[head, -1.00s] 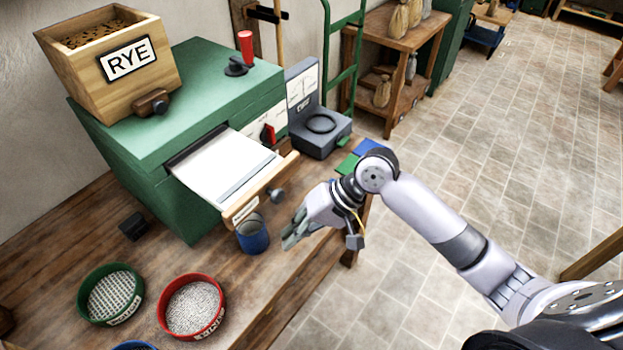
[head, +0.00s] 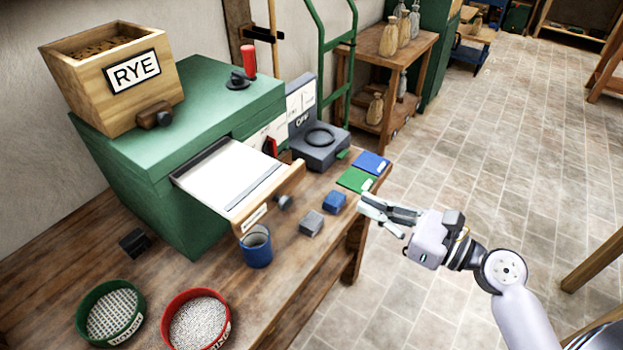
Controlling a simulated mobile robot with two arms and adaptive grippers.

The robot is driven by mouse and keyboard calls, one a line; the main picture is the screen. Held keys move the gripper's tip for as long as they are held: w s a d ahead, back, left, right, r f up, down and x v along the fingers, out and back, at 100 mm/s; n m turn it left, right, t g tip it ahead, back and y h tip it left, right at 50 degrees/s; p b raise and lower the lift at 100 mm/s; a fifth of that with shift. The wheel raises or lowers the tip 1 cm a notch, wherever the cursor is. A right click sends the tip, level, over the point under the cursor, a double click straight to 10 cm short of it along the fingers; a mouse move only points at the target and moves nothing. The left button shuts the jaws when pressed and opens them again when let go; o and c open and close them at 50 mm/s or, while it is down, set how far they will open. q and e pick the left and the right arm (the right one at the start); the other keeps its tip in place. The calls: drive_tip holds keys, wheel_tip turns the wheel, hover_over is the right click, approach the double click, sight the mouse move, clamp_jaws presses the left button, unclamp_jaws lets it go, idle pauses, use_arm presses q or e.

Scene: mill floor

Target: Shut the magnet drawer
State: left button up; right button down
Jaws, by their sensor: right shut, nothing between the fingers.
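The magnet drawer (head: 270,203) stands pulled out from the front of the green machine (head: 170,125). It has a wooden front with a label and a dark round knob (head: 285,201), and a white inside with a grey bar across it. My right gripper (head: 362,207) is shut and empty, just off the bench's front edge. It is to the right of the drawer knob and apart from it, pointing left. My left gripper is not in view.
A blue cup (head: 257,248) stands below the drawer front. A grey block (head: 312,224) and a blue block (head: 334,202) lie between drawer and gripper. Green (head: 356,180) and blue (head: 371,163) cards lie behind. A red-rimmed sieve (head: 197,322) and a green-rimmed sieve (head: 110,313) sit at front left.

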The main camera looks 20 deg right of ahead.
drive_tip(key=p+x, duration=0.3)
drive_tip(key=x, duration=0.8)
drive_tip(key=shift+w+a+r, duration=0.1)
drive_tip(key=shift+w+a, duration=0.1)
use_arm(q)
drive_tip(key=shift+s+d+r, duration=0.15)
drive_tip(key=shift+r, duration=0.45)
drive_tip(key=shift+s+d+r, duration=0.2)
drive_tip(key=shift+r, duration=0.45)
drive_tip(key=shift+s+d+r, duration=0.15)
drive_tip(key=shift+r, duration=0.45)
use_arm(e)
drive_tip(key=shift+w+a, duration=0.45)
drive_tip(key=shift+w, duration=0.05)
use_arm(q)
drive_tip(key=shift+p, duration=0.3)
use_arm(e)
drive_tip(key=shift+w+a, duration=0.15)
drive_tip(key=shift+w, duration=0.05)
drive_tip(key=p, duration=0.3)
approach(242, 146)
drive_tip(key=x, duration=1)
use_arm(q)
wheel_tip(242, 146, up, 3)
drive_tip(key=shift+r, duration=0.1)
use_arm(e)
drive_tip(key=shift+s, duration=0.1)
drive_tip(key=shift+r, duration=0.1)
